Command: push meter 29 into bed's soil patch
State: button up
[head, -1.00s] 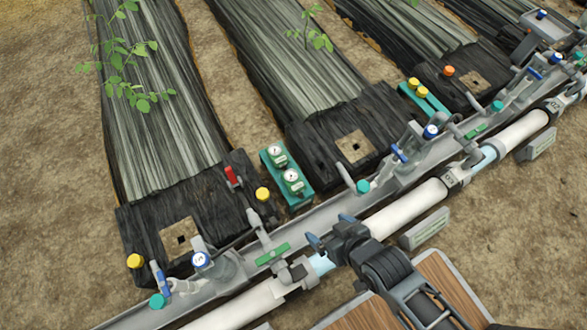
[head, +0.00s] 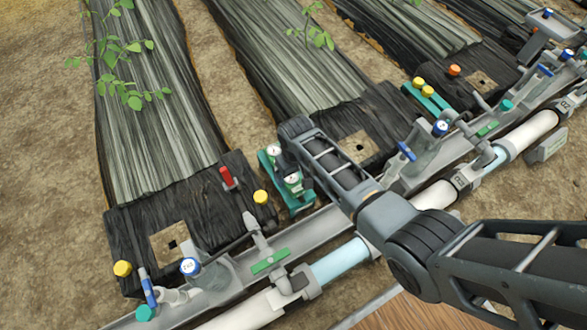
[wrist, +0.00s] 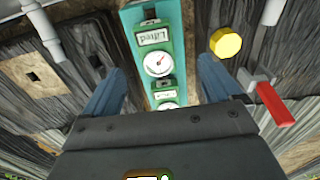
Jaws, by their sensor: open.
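Two meters with round white dials, one farther back (head: 274,151) and one nearer (head: 292,181), stand in a teal rack (head: 302,202) beside the bed ends. Both dials show in the wrist view, one (wrist: 157,64) above the other (wrist: 168,106); I cannot read a 29 on either. My gripper (wrist: 158,85) is open and empty, its blue fingers on either side of the rack. In the head view my arm hides part of the rack and the fingertips. Tan soil patches with dark square holes lie in the left bed (head: 160,245) and middle bed (head: 352,143).
A yellow cap (wrist: 226,43) and a red lever (wrist: 275,105) are close to the right finger in the wrist view. A grey channel (head: 310,236) with valves and white pipe (head: 240,311) runs along the bed ends. Another rack with yellow caps (head: 427,91) stands farther right.

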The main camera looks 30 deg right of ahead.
aim_at(294, 180)
jog(key=shift+w+d+r+g, duration=0.2)
jog(key=shift+w+d+g, duration=0.1)
jog(key=shift+w, duration=0.3)
jog(key=shift+f+b, duration=0.2)
jog(key=shift+b, duration=0.1)
notch_tip(294, 180, down, 7)
jog(key=b, duration=0.4)
jog(key=shift+f, duration=0.15)
jog(key=c, duration=1.2)
notch_tip(294, 180, up, 11)
jog(key=p, duration=1)
